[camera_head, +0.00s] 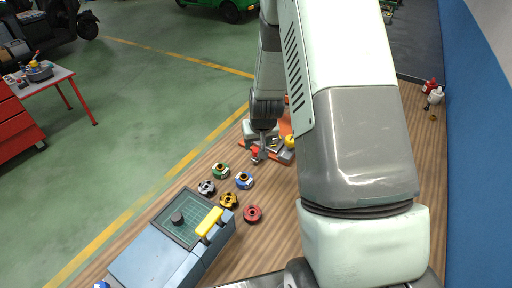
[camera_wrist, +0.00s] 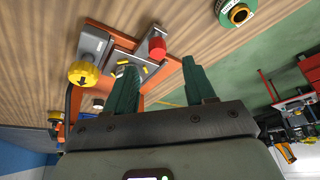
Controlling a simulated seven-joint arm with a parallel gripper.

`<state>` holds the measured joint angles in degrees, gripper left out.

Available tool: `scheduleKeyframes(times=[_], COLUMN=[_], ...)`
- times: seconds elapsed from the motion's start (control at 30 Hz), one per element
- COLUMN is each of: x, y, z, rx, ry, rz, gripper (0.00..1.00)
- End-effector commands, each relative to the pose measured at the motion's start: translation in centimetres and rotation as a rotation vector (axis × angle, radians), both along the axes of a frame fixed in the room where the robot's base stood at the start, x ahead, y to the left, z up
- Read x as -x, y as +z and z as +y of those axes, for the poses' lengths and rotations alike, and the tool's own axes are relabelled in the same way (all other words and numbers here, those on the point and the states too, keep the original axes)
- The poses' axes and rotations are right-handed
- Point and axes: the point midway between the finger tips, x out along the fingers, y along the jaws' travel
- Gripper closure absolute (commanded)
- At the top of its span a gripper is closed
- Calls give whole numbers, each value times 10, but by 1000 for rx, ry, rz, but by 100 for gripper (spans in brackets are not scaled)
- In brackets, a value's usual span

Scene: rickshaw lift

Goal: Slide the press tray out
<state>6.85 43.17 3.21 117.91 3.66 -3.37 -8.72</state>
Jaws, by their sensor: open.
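The press (camera_head: 286,127) stands on the wooden bench beyond my gripper, mostly hidden behind my arm in the head view. In the wrist view its orange frame (camera_wrist: 112,34), a yellow knob with a black arrow (camera_wrist: 84,73) and a grey block (camera_wrist: 93,44) show. A grey plate with a red cylindrical end (camera_wrist: 157,46) lies at the frame; it looks like the press tray, but I cannot tell how far in it sits. My gripper (camera_wrist: 162,72) is open and empty, its green fingers apart just short of the red end. My gripper also shows in the head view (camera_head: 262,152).
Several coloured ring parts, such as a red one (camera_head: 252,213) and a green one (camera_head: 221,170), lie on the bench nearer me. A blue-grey box with a yellow handle (camera_head: 209,222) stands at the front left.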

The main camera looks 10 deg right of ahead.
Motion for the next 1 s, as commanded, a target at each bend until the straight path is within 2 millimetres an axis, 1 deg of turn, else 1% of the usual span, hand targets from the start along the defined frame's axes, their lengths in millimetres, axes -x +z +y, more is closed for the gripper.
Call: scheduleKeyframes(times=[0.03,0.1,0.2,0.3,0.8,0.87,0.97,1.0], x=[3,8,13,17,18,18,20,23], y=[11,21,33,39,42,46,67,81], z=[0,0,0,0,1,1,3,5], rx=[0,0,-1,-1,-1,0,2,3], ry=[0,0,0,0,1,2,7,11], rz=[-3,-2,-1,0,1,-1,-11,-15], gripper=[46,46,46,46,46,46,46,46])
